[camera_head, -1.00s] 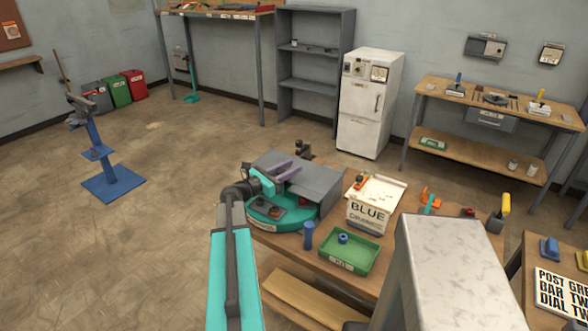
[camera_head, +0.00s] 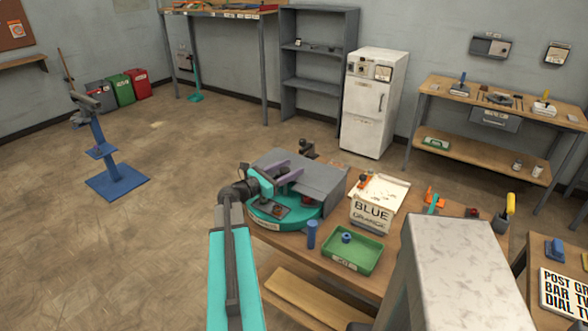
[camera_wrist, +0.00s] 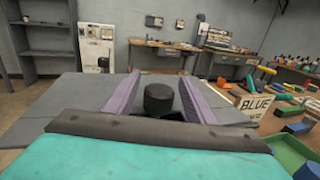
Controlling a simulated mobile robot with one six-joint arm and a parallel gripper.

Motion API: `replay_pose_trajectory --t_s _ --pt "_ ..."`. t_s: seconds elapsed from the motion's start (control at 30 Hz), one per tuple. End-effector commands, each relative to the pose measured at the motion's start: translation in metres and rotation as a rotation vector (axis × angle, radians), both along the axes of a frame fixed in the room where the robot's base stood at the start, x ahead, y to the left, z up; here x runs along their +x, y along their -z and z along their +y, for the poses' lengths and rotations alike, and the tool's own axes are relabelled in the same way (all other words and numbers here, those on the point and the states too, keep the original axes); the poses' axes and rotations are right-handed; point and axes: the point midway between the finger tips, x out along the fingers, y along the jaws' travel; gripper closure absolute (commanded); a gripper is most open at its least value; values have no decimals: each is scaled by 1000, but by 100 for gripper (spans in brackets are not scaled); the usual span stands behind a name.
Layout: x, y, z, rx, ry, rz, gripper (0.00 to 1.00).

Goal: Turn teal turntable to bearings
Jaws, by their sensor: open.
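The teal turntable (camera_head: 309,219) sits on the wooden workbench, its upper part largely under a grey cover (camera_head: 318,173). A dark compartment with small brownish parts shows at its open front, and a pale label on its rim is too small to read surely. My gripper (camera_head: 287,172) is above the turntable at the cover's front edge, its purple fingers apart. In the wrist view, my open gripper (camera_wrist: 157,92) has a black round knob (camera_wrist: 159,99) between its fingers. I cannot tell whether the fingers touch it.
A white box marked BLUE (camera_head: 371,212) is behind the tray. Other tools lie farther right. Open floor lies left of the bench.

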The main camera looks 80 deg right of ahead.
Motion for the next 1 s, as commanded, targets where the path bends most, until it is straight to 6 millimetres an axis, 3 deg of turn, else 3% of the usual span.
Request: replay_pose_trajectory --t_s 0.6,1.0 --pt "59 1 74 0 -1 1 51" --pt "72 0 90 0 2 1 51"
